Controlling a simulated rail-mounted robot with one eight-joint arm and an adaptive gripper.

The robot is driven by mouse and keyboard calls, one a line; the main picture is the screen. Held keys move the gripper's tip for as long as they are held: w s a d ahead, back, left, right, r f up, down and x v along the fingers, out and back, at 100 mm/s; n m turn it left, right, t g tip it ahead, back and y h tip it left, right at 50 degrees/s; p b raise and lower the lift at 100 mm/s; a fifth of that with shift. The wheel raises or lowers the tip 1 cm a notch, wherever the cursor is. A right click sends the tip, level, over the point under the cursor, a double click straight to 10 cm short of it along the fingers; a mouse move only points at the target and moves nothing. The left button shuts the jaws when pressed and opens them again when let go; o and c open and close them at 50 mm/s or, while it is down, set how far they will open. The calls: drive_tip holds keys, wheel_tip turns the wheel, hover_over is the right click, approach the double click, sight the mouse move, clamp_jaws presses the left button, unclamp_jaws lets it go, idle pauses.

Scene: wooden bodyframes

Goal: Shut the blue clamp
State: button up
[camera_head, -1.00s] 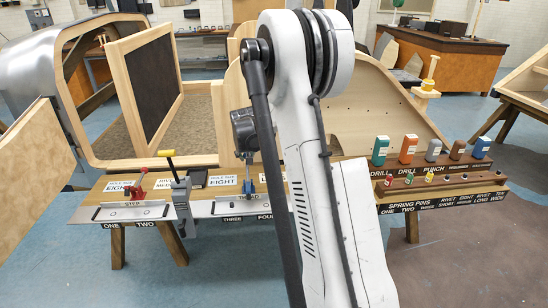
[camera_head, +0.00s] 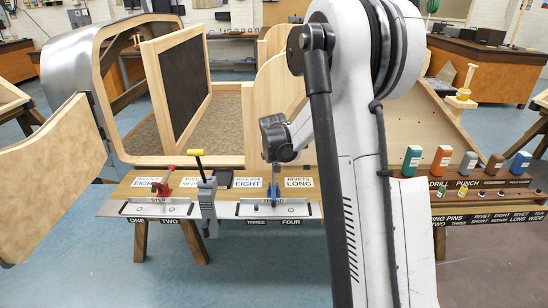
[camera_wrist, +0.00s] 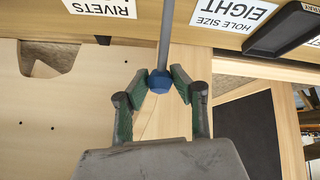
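The blue clamp (camera_head: 274,195) stands on the metal plate marked three and four on the low wooden bench. Its thin grey lever rises to my gripper (camera_head: 276,150), which sits directly above it at the end of my bent arm. In the wrist view, the lever ends in a blue knob (camera_wrist: 159,82). The green-padded fingers of my gripper (camera_wrist: 160,79) flank this knob closely and appear to touch it on both sides. My arm hides the area just right of the clamp in the head view.
A red clamp (camera_head: 162,187) and a yellow-handled clamp (camera_head: 205,190) stand left on the same bench (camera_head: 120,192). A wooden-framed body with a dark panel (camera_head: 180,90) rises behind. The blue floor in front is open.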

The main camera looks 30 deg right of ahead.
drive_tip(key=o, duration=0.5)
drive_tip(key=shift+s, duration=0.1)
drive_tip(key=v, duration=1.2)
drive_tip(key=shift+a, duration=0.1)
